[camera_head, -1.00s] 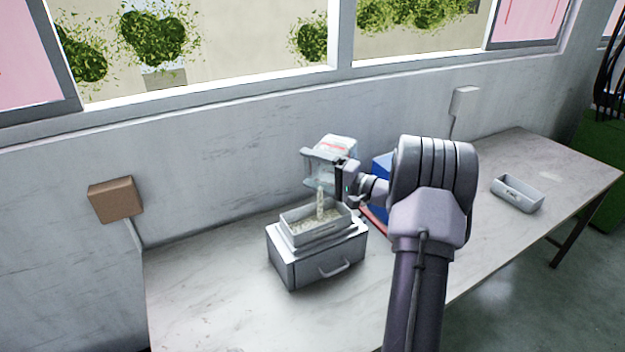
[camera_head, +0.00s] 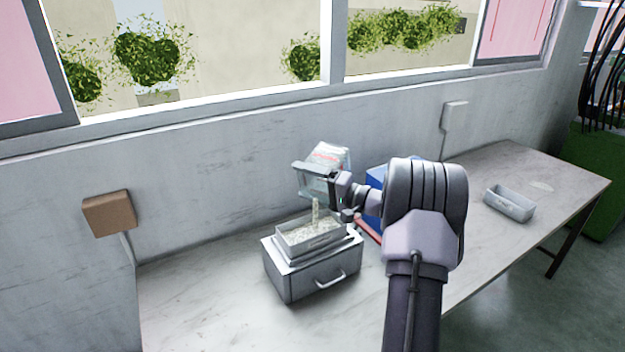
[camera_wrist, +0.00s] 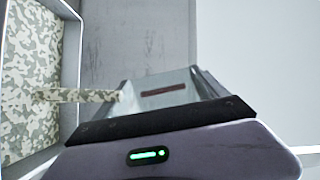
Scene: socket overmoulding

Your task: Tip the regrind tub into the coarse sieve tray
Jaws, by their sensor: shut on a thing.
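My gripper (camera_head: 318,178) is shut on the regrind tub (camera_head: 316,186), a clear, pale container held tilted above the sieve tray. A stream of pale granules (camera_head: 316,212) falls from the tub into the coarse sieve tray (camera_head: 322,241). The tray sits on a grey box with a drawer handle and holds a layer of mottled pale granules. In the wrist view the tub (camera_wrist: 185,88) shows beyond the dark gripper edge, with the stream (camera_wrist: 75,95) running left into the tray (camera_wrist: 72,60). How much is left inside the tub is hidden.
The grey drawer box (camera_head: 305,280) stands on the long bench (camera_head: 200,310). A blue object (camera_head: 375,177) is partly hidden behind my arm. A grey open bin (camera_head: 510,204) stands at the right. The bench's left part is clear. The windowed wall runs close behind.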

